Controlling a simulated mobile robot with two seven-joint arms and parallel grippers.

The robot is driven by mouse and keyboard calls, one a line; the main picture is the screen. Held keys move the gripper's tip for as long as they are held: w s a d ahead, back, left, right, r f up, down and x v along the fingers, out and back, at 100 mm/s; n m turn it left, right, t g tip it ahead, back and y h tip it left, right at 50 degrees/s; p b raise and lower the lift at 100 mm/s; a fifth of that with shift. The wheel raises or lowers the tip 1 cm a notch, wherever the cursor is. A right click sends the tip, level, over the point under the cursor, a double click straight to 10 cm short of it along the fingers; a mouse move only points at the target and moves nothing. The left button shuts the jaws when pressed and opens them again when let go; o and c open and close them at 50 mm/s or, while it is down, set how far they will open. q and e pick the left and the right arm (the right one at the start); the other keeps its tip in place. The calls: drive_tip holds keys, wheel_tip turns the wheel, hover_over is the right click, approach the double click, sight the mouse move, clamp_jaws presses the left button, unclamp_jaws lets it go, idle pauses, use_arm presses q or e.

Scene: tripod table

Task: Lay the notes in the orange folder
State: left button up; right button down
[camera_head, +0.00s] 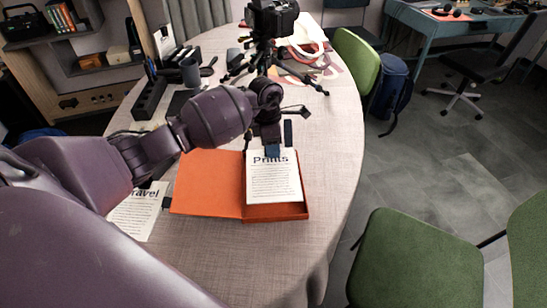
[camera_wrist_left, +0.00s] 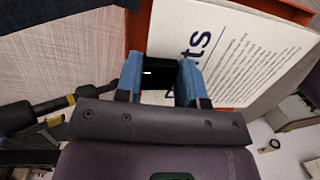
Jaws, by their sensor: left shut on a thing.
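The orange folder (camera_head: 205,185) lies open on the round table, its cover to the left and its tray to the right. The white notes sheet headed "Prints" (camera_head: 275,185) is over the tray half, inside its orange rim as seen from above. I cannot tell whether it rests on the bottom. My left gripper (camera_head: 272,152) is at the sheet's far edge, shut on it. In the left wrist view the blue fingers (camera_wrist_left: 160,75) are at the edge of the notes (camera_wrist_left: 250,60), with the orange rim (camera_wrist_left: 137,25) beside them. My right gripper is not in view.
A sheet headed "Travel" (camera_head: 140,215) lies left of the folder, partly behind my left arm. A camera on a tripod (camera_head: 272,25) stands at the back of the table. A dark cup (camera_head: 190,72) stands back left. The table right of the folder is clear.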

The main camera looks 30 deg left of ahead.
use_arm(q)
drive_tip(key=shift+f+b, duration=0.35)
drive_tip(key=shift+f, duration=2.1)
drive_tip(key=o, duration=0.9)
drive_tip(key=shift+o, duration=0.2)
drive_tip(key=r, duration=0.4)
drive_tip(key=a+r+p, duration=0.1)
drive_tip(key=r, duration=0.7)
drive_tip(key=shift+w+a+p, duration=0.2)
drive_tip(key=shift+a+p, duration=0.1)
drive_tip(key=shift+a, duration=0.05)
